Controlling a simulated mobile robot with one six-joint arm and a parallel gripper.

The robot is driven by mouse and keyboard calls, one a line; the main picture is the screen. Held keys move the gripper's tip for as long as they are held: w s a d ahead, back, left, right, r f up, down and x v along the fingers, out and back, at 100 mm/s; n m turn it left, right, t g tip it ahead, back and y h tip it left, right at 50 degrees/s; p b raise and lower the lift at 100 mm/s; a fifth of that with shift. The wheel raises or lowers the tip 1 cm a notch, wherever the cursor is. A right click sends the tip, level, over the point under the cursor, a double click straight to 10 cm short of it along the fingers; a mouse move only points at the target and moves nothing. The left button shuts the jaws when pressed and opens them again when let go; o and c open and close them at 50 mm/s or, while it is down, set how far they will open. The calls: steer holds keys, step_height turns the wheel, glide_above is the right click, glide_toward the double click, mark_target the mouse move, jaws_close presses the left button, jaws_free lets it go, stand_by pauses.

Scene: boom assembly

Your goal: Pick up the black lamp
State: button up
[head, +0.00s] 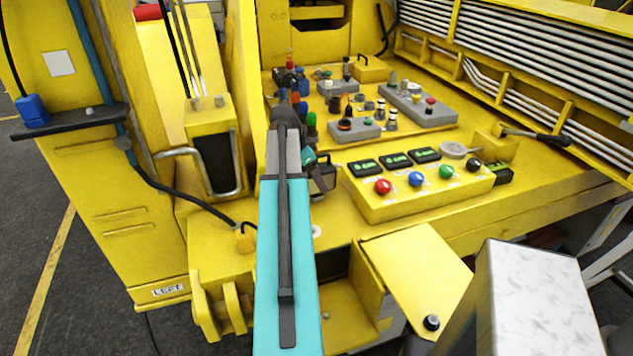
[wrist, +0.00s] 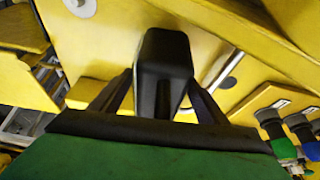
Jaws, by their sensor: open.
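The black lamp (wrist: 166,72) is a dark block with rounded edges in the middle of the wrist view. It stands between the two black fingers of my gripper (wrist: 160,92), with narrow gaps showing at its sides. My gripper is open around it, and the fingers partly hide its lower part. In the head view, a dark boxy shape, apparently the lamp (head: 325,174), is just right of the end of my teal arm. My gripper (head: 311,162) is mostly hidden there behind the arm links.
A yellow control box (head: 415,190) with red, blue and green buttons is close on the right. Several connectors and knobs on grey blocks (head: 420,105) stand behind it. A tall yellow column (head: 245,85) is close on the left. A black cable (head: 185,202) runs along the left.

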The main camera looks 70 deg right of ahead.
steer(key=shift+f, duration=0.1)
stand_by(0.5)
jaws_close()
